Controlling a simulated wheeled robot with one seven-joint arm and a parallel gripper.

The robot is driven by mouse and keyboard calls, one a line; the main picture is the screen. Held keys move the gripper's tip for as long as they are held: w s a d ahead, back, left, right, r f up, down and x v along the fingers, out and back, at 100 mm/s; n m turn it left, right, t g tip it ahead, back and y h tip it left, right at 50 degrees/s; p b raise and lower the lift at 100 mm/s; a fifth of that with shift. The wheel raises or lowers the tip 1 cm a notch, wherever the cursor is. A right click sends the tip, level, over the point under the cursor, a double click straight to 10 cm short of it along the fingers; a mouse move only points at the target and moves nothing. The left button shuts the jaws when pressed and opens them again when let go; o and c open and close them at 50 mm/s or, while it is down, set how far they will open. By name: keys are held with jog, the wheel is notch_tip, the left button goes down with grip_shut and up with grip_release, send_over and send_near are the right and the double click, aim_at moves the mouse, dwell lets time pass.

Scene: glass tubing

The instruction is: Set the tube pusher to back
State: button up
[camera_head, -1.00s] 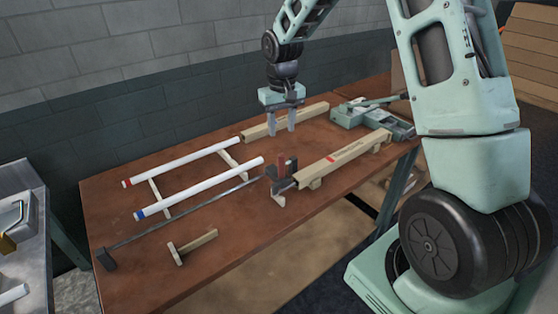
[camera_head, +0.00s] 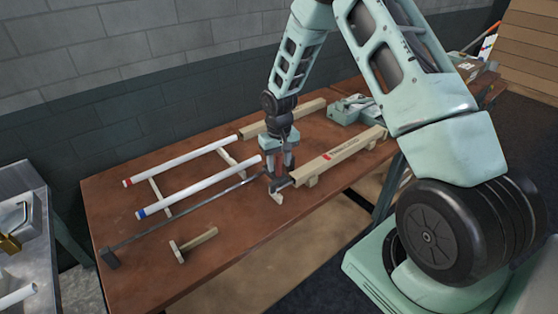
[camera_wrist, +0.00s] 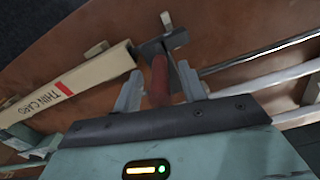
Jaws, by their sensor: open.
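The tube pusher seems to be the dark carriage (camera_head: 284,184) with an upright red handle (camera_wrist: 159,80), at the right end of a long thin metal rod (camera_head: 190,214). My gripper (camera_head: 279,172) is directly over the carriage and hides most of it in the head view. In the wrist view my gripper (camera_wrist: 161,92) is open, with the red handle between its two fingers. Small gaps show on both sides of the handle, and whether a finger touches it is unclear. A dark block (camera_head: 110,258) stands at the rod's left end.
A long card box (camera_head: 340,156) lies just right of the carriage. Two white tubes, one red-ended (camera_head: 180,161) and one blue-ended (camera_head: 200,187), lie on wooden rests to the left. A wooden T-shaped piece (camera_head: 195,243) lies in front. The front left tabletop is clear.

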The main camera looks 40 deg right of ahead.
grip_shut()
jog(key=s+a+b, duration=0.1)
jog(key=a+b, duration=0.5)
jog(key=a, duration=4.2)
jog(key=shift+s+a, duration=0.25)
jog(key=shift+a, duration=0.05)
jog(key=shift+r, duration=0.15)
grip_release()
notch_tip(320, 180, up, 17)
jog(key=b, duration=0.3)
jog(key=shift+r+b, duration=0.15)
jog(key=shift+b, duration=0.2)
jog(key=shift+d, duration=0.1)
